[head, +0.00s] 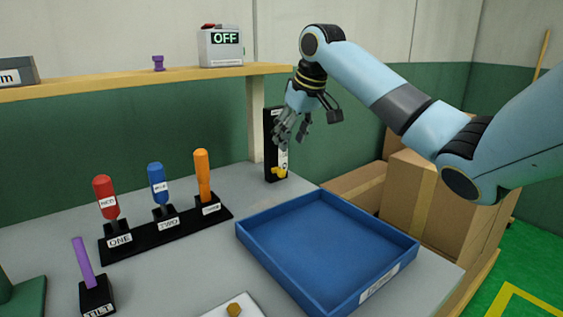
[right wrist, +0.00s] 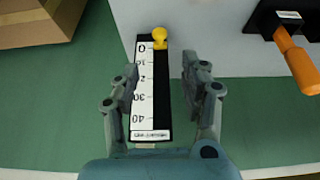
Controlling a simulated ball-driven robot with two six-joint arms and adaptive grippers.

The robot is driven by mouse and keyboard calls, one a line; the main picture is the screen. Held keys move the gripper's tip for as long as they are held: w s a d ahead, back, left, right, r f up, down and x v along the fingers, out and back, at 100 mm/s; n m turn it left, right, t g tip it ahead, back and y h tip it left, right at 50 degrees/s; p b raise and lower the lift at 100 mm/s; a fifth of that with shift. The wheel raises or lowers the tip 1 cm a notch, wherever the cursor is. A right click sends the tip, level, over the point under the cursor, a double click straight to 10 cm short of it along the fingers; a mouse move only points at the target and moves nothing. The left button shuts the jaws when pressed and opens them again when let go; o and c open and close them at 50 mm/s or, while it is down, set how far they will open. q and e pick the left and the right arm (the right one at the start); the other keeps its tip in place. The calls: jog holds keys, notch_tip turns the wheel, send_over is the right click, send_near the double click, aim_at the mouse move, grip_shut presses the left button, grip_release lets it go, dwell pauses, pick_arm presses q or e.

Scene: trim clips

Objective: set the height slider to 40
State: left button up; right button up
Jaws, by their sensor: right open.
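The height slider (head: 269,152) is an upright black panel with a white number scale, standing at the back of the table by the shelf post. Its yellow knob (head: 279,172) sits at the low end. In the right wrist view the scale (right wrist: 141,85) runs from 0 at the top of the picture to 40 near the bottom, and the yellow knob (right wrist: 160,38) is at about 0. My right gripper (head: 291,136) is open and empty in front of the slider's upper part, apart from the knob. Its fingers (right wrist: 165,82) show on either side of the panel. My left gripper is out of view.
A blue tray (head: 257,245) lies in front of the slider. Red, blue and orange handles (head: 203,175) stand on a black base to the left, with a purple tilt lever (head: 83,262) nearer. A shelf (head: 130,80) holds an OFF box (head: 221,48). Cardboard boxes (head: 408,195) stand right.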

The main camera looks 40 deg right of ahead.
aim_at(283, 170)
jog(key=x, duration=0.4)
jog(key=s+x, duration=0.1)
jog(key=shift+w+a+f+b, duration=0.2)
jog(key=shift+f+b, duration=0.15)
jog(key=shift+f, duration=0.2)
jog(key=x, duration=0.2)
jog(key=shift+w+d+f, duration=0.15)
jog(key=shift+d+f, duration=0.05)
jog(key=shift+f, duration=0.2)
jog(key=shift+w+f, duration=0.25)
jog(key=shift+f, duration=0.25)
jog(key=shift+w+f, duration=0.1)
jog(key=c, duration=0.4)
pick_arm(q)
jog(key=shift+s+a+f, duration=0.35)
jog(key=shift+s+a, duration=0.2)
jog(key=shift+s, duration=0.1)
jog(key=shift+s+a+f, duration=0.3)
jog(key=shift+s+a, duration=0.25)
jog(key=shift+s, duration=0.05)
pick_arm(e)
grip_shut()
